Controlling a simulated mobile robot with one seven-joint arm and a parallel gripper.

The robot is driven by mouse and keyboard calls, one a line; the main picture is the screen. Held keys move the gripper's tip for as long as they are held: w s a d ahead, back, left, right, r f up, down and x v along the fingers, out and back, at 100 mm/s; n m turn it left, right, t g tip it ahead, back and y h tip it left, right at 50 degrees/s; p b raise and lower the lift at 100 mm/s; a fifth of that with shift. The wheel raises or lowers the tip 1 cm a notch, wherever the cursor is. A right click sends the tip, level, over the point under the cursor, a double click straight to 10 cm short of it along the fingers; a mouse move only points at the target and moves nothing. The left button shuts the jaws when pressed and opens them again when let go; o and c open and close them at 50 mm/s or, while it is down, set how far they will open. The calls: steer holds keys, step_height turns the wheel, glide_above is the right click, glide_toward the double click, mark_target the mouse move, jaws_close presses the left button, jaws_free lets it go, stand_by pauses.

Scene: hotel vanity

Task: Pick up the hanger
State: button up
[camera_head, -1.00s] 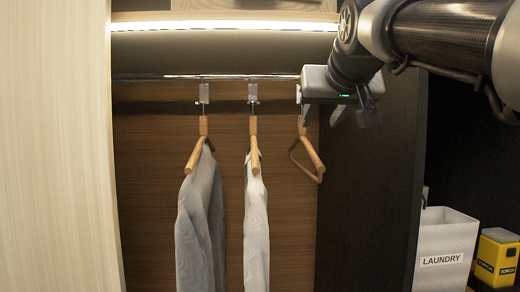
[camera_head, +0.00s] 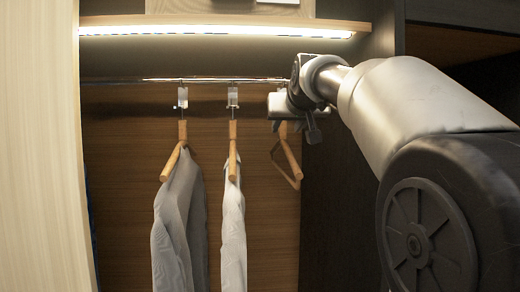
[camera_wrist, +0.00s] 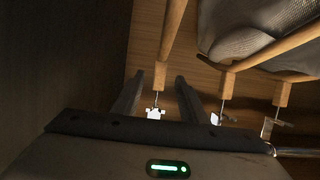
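The bare wooden hanger (camera_head: 288,160) hangs at the right end of the chrome rail, with no garment on it. My gripper (camera_head: 294,130) is at its top, partly hiding the neck and hook. In the wrist view my gripper (camera_wrist: 159,77) has its two dark fingers apart, one on each side of the hanger's metal hook and lower neck. The bare hanger's wood (camera_wrist: 173,35) extends up from between the fingertips. I see no finger touching it.
Two wooden hangers with a grey garment (camera_head: 178,225) and a white garment (camera_head: 233,230) hang to the left, close by. The rail (camera_head: 210,80) runs under a lit shelf (camera_head: 215,30). A dark panel (camera_head: 338,210) stands close on the right.

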mark_target(283, 132)
steer(key=shift+p+x, duration=0.7)
steer(key=shift+x, duration=2)
steer(key=shift+r, duration=0.1)
jaws_close()
